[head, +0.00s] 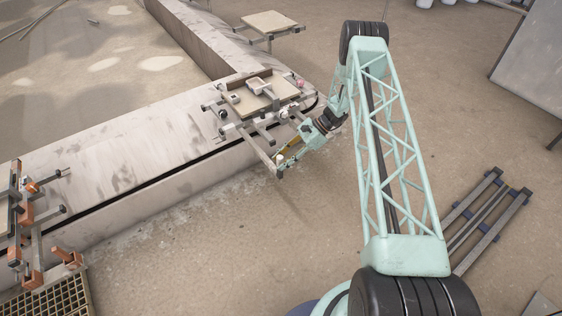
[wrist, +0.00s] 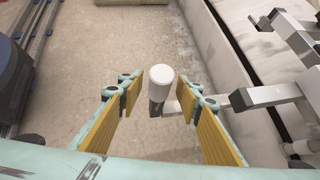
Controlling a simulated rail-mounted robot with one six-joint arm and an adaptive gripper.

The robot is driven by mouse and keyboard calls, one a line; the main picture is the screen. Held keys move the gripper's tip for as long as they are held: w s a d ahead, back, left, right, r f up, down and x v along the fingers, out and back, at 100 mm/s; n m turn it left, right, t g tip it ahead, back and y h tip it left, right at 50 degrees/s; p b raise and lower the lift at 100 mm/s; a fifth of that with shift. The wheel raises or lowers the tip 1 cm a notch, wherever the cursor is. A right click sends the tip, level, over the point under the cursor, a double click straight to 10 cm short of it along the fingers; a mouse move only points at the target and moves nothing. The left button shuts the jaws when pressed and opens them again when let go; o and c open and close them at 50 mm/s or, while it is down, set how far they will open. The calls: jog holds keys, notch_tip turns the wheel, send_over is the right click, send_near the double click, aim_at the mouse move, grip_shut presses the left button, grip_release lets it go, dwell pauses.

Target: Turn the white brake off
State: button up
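The white brake shows in the wrist view as a white rounded knob (wrist: 162,76) on a dark, short stem, joined to a grey metal bar (wrist: 264,95) running right. My gripper (wrist: 159,98) is open, with one yellow-padded finger on each side of the knob and visible gaps on both sides. I cannot tell how deep the knob lies between the fingers. In the head view my gripper (head: 284,162) is at the front end of the frame of a carousel cart (head: 262,107). The knob is small there and hard to make out. I cannot tell the brake's setting.
The cart rides on a long concrete track (head: 130,150) with a dark slot. Another cart with orange parts (head: 28,205) stands at the left, and a table-topped one (head: 270,22) at the back. Blue-and-grey rails (head: 490,220) lie at the right. Floor (head: 250,250) before the track is clear.

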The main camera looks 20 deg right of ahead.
jog(key=shift+d+r, duration=0.1)
jog(key=v, duration=1.1)
jog(key=shift+d+r, duration=0.3)
jog(key=shift+s, duration=0.1)
dwell(0.3)
